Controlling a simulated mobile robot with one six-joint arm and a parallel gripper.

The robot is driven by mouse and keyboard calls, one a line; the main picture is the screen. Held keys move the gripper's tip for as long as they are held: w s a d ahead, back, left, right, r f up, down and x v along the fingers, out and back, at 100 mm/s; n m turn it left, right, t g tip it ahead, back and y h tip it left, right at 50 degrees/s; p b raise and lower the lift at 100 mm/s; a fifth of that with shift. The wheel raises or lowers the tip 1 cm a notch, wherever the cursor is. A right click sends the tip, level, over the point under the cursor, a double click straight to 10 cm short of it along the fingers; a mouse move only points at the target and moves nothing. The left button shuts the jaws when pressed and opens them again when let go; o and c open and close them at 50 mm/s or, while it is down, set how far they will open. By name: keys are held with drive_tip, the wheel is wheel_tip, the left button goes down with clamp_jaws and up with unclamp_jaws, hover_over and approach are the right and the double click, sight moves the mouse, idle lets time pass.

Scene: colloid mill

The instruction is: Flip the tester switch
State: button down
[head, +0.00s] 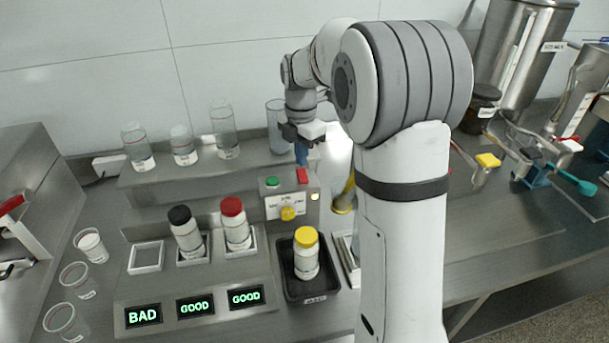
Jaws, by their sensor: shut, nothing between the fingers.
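The grey control box (292,205) stands behind the tester panel (200,285). It carries a green button (272,182), a red switch-like block (302,176), a yellow knob (288,213) and a small lit lamp (315,197). The box's label is too small to read. My gripper (301,156) points down with blue fingers, shut and empty, just above the red block. Whether it touches the block I cannot tell. The panel displays read BAD, GOOD, GOOD. Its left slot (146,257) is empty; a black-capped bottle (186,232) and a red-capped bottle (236,224) stand in the others.
A yellow-capped bottle (306,254) stands in a black tray (327,289) in front of the box. Several clear bottles stand on the shelf (175,181) behind. Open cups (74,278) stand at left. My arm hides part of the bench to the right.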

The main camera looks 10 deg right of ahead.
sight(301, 171)
drive_tip(key=shift+f+b, duration=0.8)
drive_tip(key=shift+f, duration=0.5)
idle(1.0)
drive_tip(key=shift+r, duration=0.1)
drive_tip(key=shift+r+p, duration=2.8)
drive_tip(key=shift+r, duration=0.7)
